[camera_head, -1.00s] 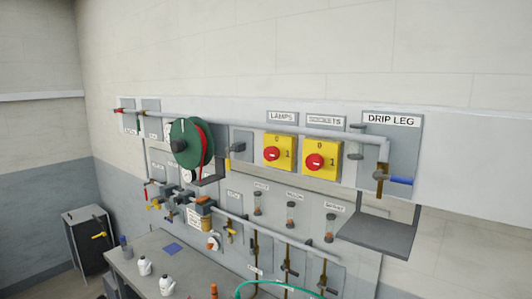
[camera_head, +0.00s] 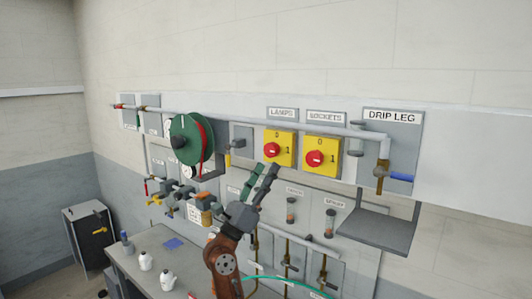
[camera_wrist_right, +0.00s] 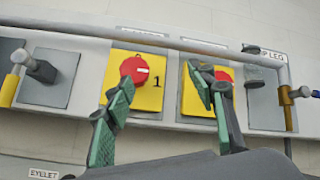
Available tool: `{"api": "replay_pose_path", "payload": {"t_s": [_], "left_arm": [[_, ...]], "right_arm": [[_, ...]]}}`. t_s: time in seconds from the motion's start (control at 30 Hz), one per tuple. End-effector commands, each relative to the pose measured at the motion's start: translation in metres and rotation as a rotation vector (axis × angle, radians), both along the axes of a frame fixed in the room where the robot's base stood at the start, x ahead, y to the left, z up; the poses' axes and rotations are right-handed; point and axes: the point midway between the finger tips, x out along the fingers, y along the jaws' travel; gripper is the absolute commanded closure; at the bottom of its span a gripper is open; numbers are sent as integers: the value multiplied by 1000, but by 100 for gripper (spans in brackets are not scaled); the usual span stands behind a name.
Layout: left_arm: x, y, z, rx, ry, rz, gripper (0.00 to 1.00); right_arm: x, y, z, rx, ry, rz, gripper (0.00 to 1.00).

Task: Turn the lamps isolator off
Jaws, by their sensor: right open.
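The lamps isolator (camera_head: 281,160) is a yellow plate with a red round knob (camera_head: 272,149), under the LAMPS label. "0" is at its top and "1" at its right; the knob's pale mark seems to point right, towards 1. In the right wrist view the red knob (camera_wrist_right: 133,69) shows just above the left fingertip. My right gripper (camera_head: 264,173) is open and empty, with green-padded fingers raised just below the lamps isolator. In the wrist view its fingers (camera_wrist_right: 165,88) straddle the gap between both yellow plates; contact cannot be told. My left gripper is out of view.
The similar sockets isolator (camera_head: 322,165) stands close on the right. A pipe (camera_head: 300,127) runs above both. A green reel (camera_head: 186,140) is on the left, and a grey shelf (camera_head: 377,232) juts out at the lower right. White bottles stand on the bench (camera_head: 190,262).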

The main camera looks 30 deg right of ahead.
Motion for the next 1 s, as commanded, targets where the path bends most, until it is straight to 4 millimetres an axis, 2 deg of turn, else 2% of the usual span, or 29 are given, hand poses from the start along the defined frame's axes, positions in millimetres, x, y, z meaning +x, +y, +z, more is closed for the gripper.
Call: {"api": "replay_pose_path", "payload": {"t_s": [0.03, 0.1, 0.23, 0.4, 0.57, 1.0], "left_arm": [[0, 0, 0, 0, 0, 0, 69], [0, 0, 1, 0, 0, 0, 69], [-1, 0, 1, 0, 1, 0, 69], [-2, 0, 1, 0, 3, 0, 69], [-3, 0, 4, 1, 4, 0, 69], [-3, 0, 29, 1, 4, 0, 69]], "right_arm": [[-1, -4, 19, 139, -67, 45, 49], [1, -9, 29, 325, -128, 104, 49], [9, 2, 39, 615, -189, 209, 49], [16, 26, 43, 836, -201, 298, 49], [21, 30, 43, 904, -197, 321, 49], [46, -27, 45, 902, -196, 318, 49]]}}
